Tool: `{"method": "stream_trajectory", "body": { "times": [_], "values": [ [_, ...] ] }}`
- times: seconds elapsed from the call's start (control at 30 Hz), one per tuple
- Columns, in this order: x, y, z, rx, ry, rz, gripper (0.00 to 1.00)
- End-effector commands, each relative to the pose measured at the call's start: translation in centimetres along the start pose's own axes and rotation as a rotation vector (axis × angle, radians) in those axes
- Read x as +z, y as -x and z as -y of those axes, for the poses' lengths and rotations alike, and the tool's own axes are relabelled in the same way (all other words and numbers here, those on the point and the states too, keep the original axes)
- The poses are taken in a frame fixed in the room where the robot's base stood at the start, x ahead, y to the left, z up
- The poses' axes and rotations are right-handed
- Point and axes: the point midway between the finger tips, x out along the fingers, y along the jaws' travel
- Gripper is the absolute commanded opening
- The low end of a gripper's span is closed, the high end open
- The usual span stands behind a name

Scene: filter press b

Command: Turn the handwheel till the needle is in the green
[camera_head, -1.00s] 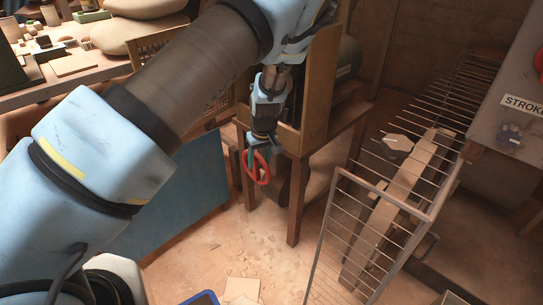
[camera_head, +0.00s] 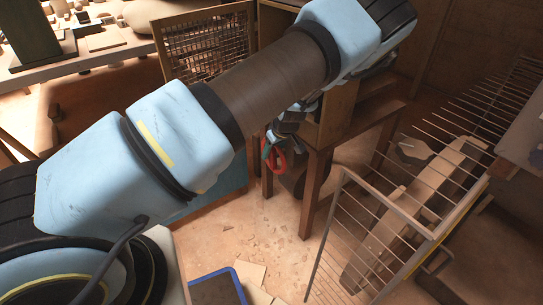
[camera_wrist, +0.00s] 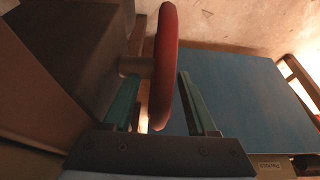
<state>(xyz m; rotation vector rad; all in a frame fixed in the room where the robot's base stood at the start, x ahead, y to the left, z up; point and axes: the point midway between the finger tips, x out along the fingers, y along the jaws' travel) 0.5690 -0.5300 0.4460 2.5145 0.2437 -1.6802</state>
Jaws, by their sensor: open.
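The red handwheel (camera_head: 280,160) is on the side of a wooden frame in the middle of the head view. In the wrist view the handwheel (camera_wrist: 166,60) is seen nearly edge-on, its hub running left into a dark body. My gripper (camera_wrist: 157,80) is open, with one green finger on each side of the wheel's rim. A gap shows between the right finger and the rim; the left finger is near the hub, and I cannot tell whether it touches. My gripper (camera_head: 266,149) also shows small beside the wheel in the head view. No gauge, needle or green band is visible.
A wire-rail rack (camera_head: 385,235) stands on the floor at the right. A cluttered table (camera_head: 75,65) is at the upper left. A blue panel (camera_wrist: 225,85) lies right of the wheel in the wrist view. A blue-edged tray (camera_head: 215,287) is at the bottom. Floor between is mostly open.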

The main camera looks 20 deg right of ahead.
Motion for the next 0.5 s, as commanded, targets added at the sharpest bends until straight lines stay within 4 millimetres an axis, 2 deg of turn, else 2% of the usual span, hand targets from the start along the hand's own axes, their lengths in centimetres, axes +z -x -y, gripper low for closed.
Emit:
{"method": "stream_trajectory", "body": {
  "times": [0.03, 0.2, 0.5],
  "values": [
    [0.0, -0.8, 0.0, 0.0, -0.001, 0.0, 0.57],
    [0.0, -1.9, 0.0, 0.001, 0.0, 0.0, 0.57],
    [0.0, -2.0, -0.1, 0.001, -0.001, 0.0, 0.57]
  ]
}}
